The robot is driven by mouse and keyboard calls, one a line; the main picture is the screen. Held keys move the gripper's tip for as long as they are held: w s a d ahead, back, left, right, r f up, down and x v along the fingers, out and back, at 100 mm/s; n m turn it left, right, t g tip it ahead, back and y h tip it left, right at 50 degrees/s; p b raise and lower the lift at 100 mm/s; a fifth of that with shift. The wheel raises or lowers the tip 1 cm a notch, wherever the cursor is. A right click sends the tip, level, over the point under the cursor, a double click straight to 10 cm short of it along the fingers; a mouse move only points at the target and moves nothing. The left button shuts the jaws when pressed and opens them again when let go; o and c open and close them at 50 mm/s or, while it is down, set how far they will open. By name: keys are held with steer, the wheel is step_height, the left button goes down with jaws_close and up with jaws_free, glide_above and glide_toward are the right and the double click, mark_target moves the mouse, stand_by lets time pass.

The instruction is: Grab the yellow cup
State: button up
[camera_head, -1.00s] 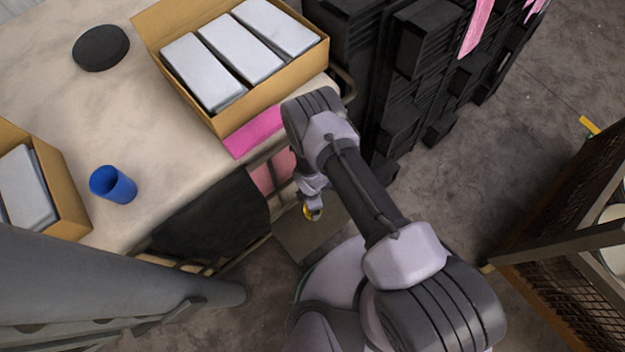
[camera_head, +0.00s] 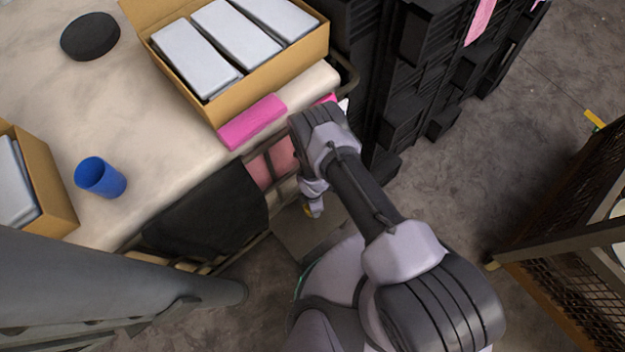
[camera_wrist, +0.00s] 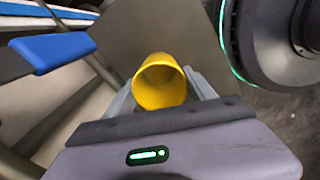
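The yellow cup (camera_wrist: 160,82) sits between the two fingers of my gripper (camera_wrist: 162,92) in the wrist view, its open mouth facing the camera. The fingers lie along both sides of the cup and appear shut on it. In the head view my gripper (camera_head: 313,207) hangs low beside the table, in front of my base.
The cream table (camera_head: 150,100) at left holds a blue cup (camera_head: 100,177), a black disc (camera_head: 90,36), a pink block (camera_head: 252,122) and cardboard boxes (camera_head: 290,62) of pale packs. Black crates (camera_head: 420,70) stand behind my arm. A mesh cage (camera_head: 575,225) is at right, with open floor between.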

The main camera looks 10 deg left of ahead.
steer(key=c, duration=0.4)
steer(key=s+d+r+p, duration=0.1)
steer(key=s+d+p, duration=0.1)
steer(key=s, duration=0.2)
steer(key=s+d+r+p, duration=0.2)
steer(key=s+d+p, duration=0.1)
steer(key=s, duration=0.2)
steer(key=s+d+r+p, duration=0.2)
steer(key=s+d, duration=0.1)
steer(key=s, duration=0.2)
steer(key=shift+p, duration=0.35)
steer(key=shift+w, duration=0.1)
stand_by(2.7)
